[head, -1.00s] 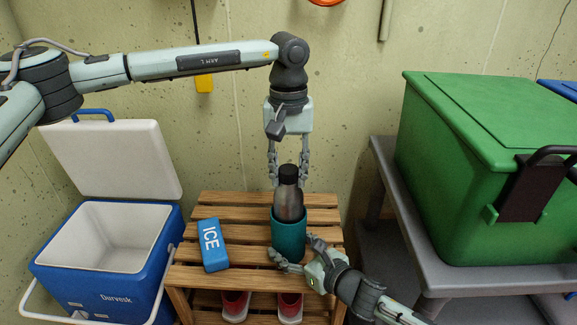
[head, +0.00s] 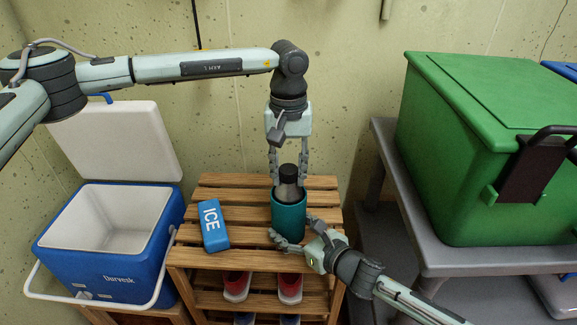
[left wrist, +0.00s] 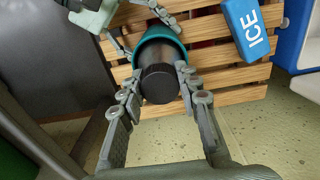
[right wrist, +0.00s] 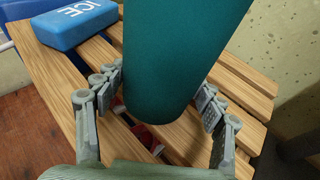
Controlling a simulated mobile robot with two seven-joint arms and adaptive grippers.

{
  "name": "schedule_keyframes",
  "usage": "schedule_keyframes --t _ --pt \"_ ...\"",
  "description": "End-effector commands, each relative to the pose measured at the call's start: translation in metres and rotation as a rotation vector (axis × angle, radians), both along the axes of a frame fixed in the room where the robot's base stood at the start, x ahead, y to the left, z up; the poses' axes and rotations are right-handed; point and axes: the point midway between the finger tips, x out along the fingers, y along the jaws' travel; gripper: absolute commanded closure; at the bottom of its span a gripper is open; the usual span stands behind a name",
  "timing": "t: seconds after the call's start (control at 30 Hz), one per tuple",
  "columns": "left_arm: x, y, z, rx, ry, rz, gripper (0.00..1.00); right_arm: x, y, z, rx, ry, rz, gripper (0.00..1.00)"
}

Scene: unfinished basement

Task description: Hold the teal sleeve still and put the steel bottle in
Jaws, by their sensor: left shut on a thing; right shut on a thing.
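The teal sleeve (head: 288,223) stands upright near the right side of the slatted wooden rack. The steel bottle (head: 287,192), with a black cap (head: 289,171), is upright and partly inside it; its lower body is hidden by the sleeve. My left gripper (head: 288,180) points down from above, shut on the bottle near its top; the cap (left wrist: 159,84) shows between its fingers in the left wrist view. My right gripper (head: 292,229) comes from the front right, shut on the sleeve, with a finger on either side of it (right wrist: 178,60) in the right wrist view.
A blue ice pack (head: 213,225) lies on the rack top (head: 245,182), left of the sleeve. Red shoes (head: 237,286) sit on the shelf below. An open blue cooler (head: 100,262) stands at left. A green bin (head: 470,150) sits on a grey shelf (head: 408,205) at right.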

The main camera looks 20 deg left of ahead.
Motion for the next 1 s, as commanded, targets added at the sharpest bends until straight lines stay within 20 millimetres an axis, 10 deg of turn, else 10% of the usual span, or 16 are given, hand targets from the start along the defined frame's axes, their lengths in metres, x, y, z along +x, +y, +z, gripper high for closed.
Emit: schedule_keyframes --t 0.23,0.57,1.0 --pt "0.0 0.0 0.0 -0.001 -0.001 0.0 0.43 0.0 0.0 0.0 -0.001 0.001 0.0 0.47" --pt "0.0 0.0 0.001 0.001 0.001 0.0 0.43 0.0 0.0 0.0 0.0 0.0 0.0 0.47" --pt "0.001 -0.001 0.083 -0.001 -0.003 0.0 0.43 0.0 0.0 0.0 0.0 0.0 0.0 0.47"
